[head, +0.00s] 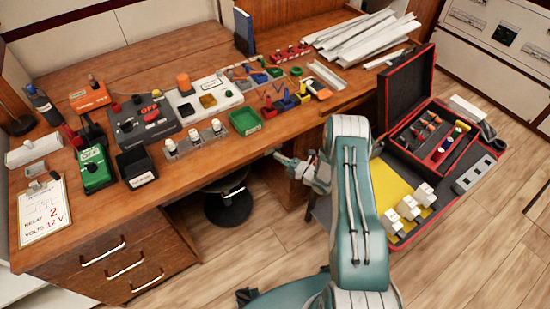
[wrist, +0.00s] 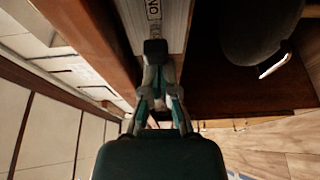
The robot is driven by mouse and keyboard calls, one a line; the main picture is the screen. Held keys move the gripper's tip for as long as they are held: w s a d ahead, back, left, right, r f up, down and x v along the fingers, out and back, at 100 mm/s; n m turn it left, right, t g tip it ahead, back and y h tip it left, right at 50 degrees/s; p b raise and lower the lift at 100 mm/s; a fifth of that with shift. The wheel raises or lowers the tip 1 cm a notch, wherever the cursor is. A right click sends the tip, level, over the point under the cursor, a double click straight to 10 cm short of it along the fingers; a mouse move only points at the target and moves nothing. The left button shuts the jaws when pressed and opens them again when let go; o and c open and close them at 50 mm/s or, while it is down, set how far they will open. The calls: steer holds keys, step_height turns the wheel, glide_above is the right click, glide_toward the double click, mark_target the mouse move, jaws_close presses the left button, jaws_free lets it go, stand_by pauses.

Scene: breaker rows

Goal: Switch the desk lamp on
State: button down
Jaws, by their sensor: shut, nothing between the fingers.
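My gripper (head: 275,153) is at the desk's front edge in the head view, small and partly hard to make out. In the wrist view my gripper (wrist: 155,50) is shut and empty. Its tip overlaps the lower end of a pale grey panel (wrist: 172,28) with a label reading ON, seen sideways. I cannot tell whether the tip touches the panel or whether the panel belongs to the lamp.
The wooden desk (head: 190,48) holds an orange box (head: 90,97), a grey switch box (head: 143,120), a green meter (head: 95,170) and a green tray (head: 245,121). A dark stool (head: 229,207) is beneath it. An open red case (head: 408,100) stands at right.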

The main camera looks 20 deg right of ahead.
steer(key=shift+w+d, duration=0.1)
steer(key=shift+d, duration=0.2)
steer(key=v, duration=0.7)
steer(key=shift+s+d, duration=0.2)
steer(key=shift+s, duration=0.05)
steer(key=shift+w, duration=0.1)
